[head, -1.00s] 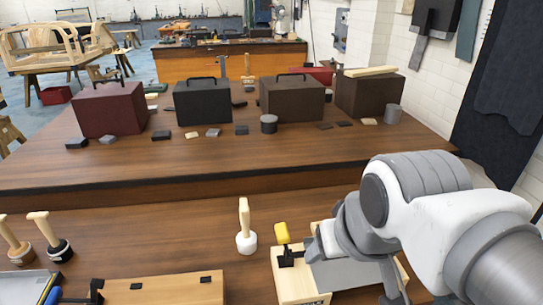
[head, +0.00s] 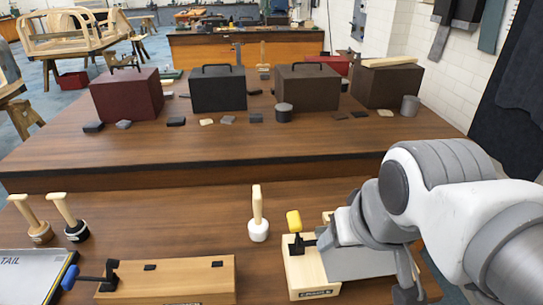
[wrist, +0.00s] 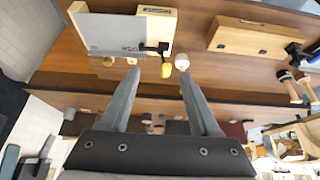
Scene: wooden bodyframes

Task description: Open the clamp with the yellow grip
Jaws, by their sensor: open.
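The clamp's yellow grip (head: 293,221) stands up, slightly tilted, from its black clamp body (head: 299,244). The clamp sits on a pale wooden block (head: 312,278) at the front bench, beside a grey plate. In the wrist view the yellow grip (wrist: 166,70) and black body (wrist: 152,48) show near the middle. My gripper (wrist: 160,74) is open and empty. The yellow grip appears between its fingertips in that view, nearer the right one; I cannot tell the depth between them. In the head view my arm comes from the right and its wrist largely hides the fingers.
A white-headed mallet (head: 258,215) stands close left of the clamp. A wooden box (head: 185,278) with a blue-gripped clamp (head: 72,277) lies further left. Two more mallets (head: 70,218) stand at the far left. Several cases, one dark red (head: 127,95), stand on the table behind.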

